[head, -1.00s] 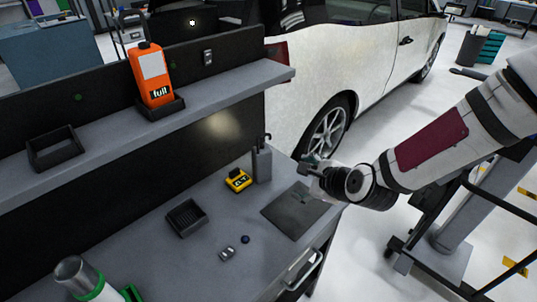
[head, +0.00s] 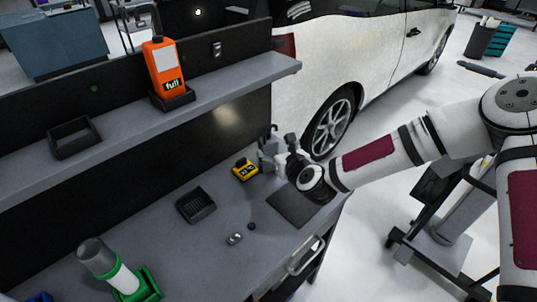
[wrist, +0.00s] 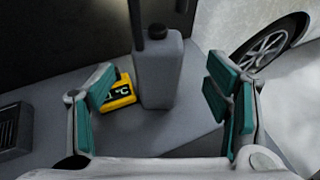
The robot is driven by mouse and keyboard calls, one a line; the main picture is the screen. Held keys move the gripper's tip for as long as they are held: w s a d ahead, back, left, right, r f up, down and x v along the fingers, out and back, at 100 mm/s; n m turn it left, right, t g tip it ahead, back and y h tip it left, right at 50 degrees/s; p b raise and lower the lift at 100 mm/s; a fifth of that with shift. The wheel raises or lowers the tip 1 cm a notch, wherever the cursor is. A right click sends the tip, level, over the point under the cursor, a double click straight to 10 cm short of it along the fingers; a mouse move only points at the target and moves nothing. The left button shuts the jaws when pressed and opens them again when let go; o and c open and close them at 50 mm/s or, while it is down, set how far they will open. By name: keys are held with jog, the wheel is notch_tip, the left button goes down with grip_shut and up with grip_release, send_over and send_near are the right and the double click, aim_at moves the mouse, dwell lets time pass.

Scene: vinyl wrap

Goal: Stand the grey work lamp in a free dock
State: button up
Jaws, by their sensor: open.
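The grey work lamp (wrist: 158,75) stands upright on the bench near its right end. It is a grey block with a dark cap and a dark upright bar on top. My gripper (wrist: 163,85) is open, its teal-padded fingers to either side of the lamp in the wrist view, with the lamp ahead between them. In the head view my gripper (head: 274,152) partly hides the lamp. An empty black dock (head: 75,139) is on the shelf at left. Another black tray-like dock (head: 196,205) lies on the bench and looks empty.
An orange unit marked "full" (head: 165,68) stands in a shelf dock. A yellow meter (head: 245,169) sits just left of the lamp. A white-and-green cylinder (head: 112,268) leans at front left. Small items (head: 235,238) and a dark mat (head: 299,208) lie on the bench.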

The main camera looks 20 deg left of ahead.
aim_at(271, 144)
jog(key=shift+a+r+x, duration=0.1)
jog(key=shift+r+x, duration=0.05)
jog(key=shift+x, duration=0.95)
jog(key=shift+a+r+x, duration=0.1)
jog(key=shift+x, duration=1)
jog(key=shift+a+r+x, duration=0.1)
jog(key=shift+r+x, duration=0.05)
jog(key=shift+x, duration=0.95)
jog(key=shift+d, duration=0.1)
jog(key=c, duration=1.7)
jog(key=shift+r, duration=0.1)
